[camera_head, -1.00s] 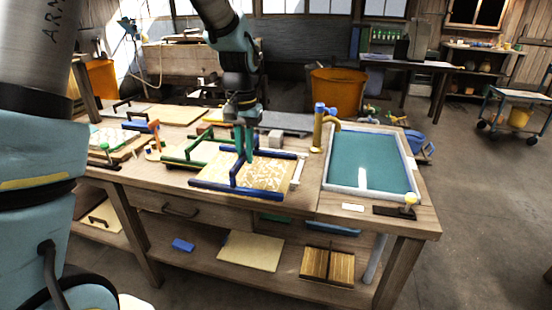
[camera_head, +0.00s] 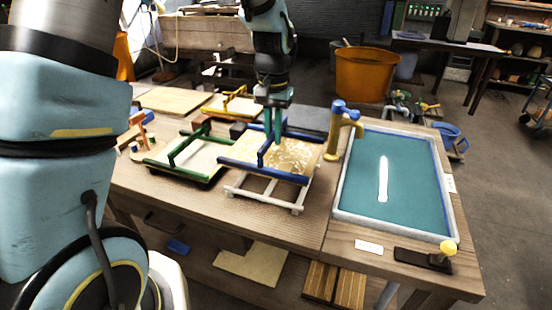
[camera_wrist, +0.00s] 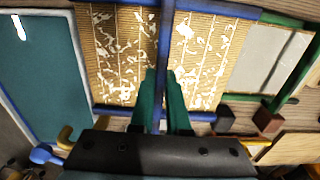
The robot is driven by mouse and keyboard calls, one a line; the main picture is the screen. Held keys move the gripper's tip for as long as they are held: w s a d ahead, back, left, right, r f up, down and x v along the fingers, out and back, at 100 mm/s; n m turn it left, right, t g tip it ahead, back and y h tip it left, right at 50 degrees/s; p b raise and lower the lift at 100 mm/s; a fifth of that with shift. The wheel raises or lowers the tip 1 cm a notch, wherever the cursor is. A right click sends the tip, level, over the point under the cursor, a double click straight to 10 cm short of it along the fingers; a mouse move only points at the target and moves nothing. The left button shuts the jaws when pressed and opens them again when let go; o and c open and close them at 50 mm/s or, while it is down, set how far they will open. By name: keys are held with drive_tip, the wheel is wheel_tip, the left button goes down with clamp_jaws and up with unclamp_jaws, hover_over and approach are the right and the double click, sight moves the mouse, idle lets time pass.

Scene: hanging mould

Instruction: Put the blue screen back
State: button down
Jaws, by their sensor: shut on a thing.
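The blue screen (camera_head: 292,157), a tan mesh panel with white flakes and blue bars, is in the middle of the bench. My gripper (camera_head: 272,143) is shut on its blue handle bar (camera_head: 263,154) from above. In the wrist view, my gripper (camera_wrist: 162,82) has its teal fingers on both sides of the blue bar (camera_wrist: 166,45), and the mesh (camera_wrist: 118,55) spreads on both sides. A white rack (camera_head: 262,199) shows below and in front of the screen. I cannot tell whether the screen touches it.
A green-framed screen (camera_head: 194,160) lies close on the left. A yellow-handled frame (camera_head: 232,103) is behind. On the right are a yellow post with a blue top (camera_head: 337,130) and a white-rimmed basin of teal liquid (camera_head: 342,205). Bare bench lies in front.

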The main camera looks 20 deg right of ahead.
sight(273, 153)
drive_tip(key=shift+f+p, duration=0.6)
drive_tip(key=shift+f, duration=2.9)
drive_tip(key=shift+f, duration=0.15)
drive_tip(key=c, duration=0.9)
unclamp_jaws()
wheel_tip(273, 153, up, 12)
drive_tip(key=shift+r+b, duration=0.2)
drive_tip(key=shift+b, duration=0.7)
